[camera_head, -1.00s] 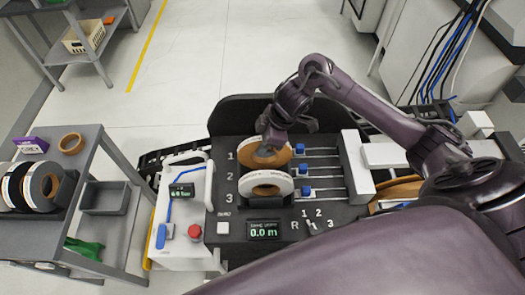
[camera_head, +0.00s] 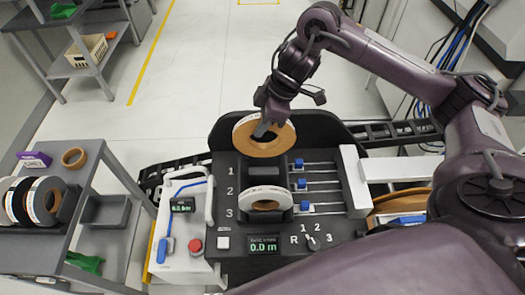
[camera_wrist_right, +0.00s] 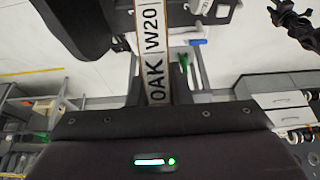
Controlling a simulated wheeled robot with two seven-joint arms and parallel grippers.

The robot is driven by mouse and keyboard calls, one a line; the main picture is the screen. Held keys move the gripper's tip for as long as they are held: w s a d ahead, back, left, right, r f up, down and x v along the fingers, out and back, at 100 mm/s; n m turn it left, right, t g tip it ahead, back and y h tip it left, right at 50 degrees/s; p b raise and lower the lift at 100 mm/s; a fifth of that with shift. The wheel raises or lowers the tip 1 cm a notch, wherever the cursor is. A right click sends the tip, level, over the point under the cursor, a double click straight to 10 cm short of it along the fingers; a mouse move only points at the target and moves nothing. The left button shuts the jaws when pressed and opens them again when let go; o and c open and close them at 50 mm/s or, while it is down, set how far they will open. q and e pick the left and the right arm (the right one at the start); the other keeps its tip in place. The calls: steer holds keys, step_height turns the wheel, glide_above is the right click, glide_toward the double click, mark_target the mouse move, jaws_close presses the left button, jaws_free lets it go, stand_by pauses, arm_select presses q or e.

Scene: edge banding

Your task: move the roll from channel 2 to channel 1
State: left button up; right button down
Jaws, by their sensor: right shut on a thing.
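My right gripper (camera_head: 268,122) is shut on a tan roll with a pale rim (camera_head: 264,148). The roll is upright, at the back of the dark feeder panel (camera_head: 232,236), behind the label 1 (camera_head: 231,171); I cannot tell its exact height. In the right wrist view the roll's edge (camera_wrist_right: 152,45) reads "OAK W20" between the fingers (camera_wrist_right: 157,85). A second, white-sided roll (camera_head: 265,191) stands near labels 2 and 3; I cannot tell its exact channel. A dark gap shows between the two rolls.
Blue sliders (camera_head: 301,183) on rails lie right of the channels. A white box with a red button (camera_head: 195,246) stands at the left.

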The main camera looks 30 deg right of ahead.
steer(key=w+d+b, duration=0.3)
steer(key=w+b, duration=0.1)
steer(key=w, duration=0.2)
step_height(320, 180, down, 19)
steer(key=b, duration=0.4)
steer(key=shift+w+d+f, duration=0.15)
steer(key=shift+w+d, duration=0.05)
steer(key=shift+w, duration=0.15)
steer(key=shift+f, duration=0.35)
steer(key=c, duration=1.3)
jaws_free()
steer(key=shift+c, duration=0.2)
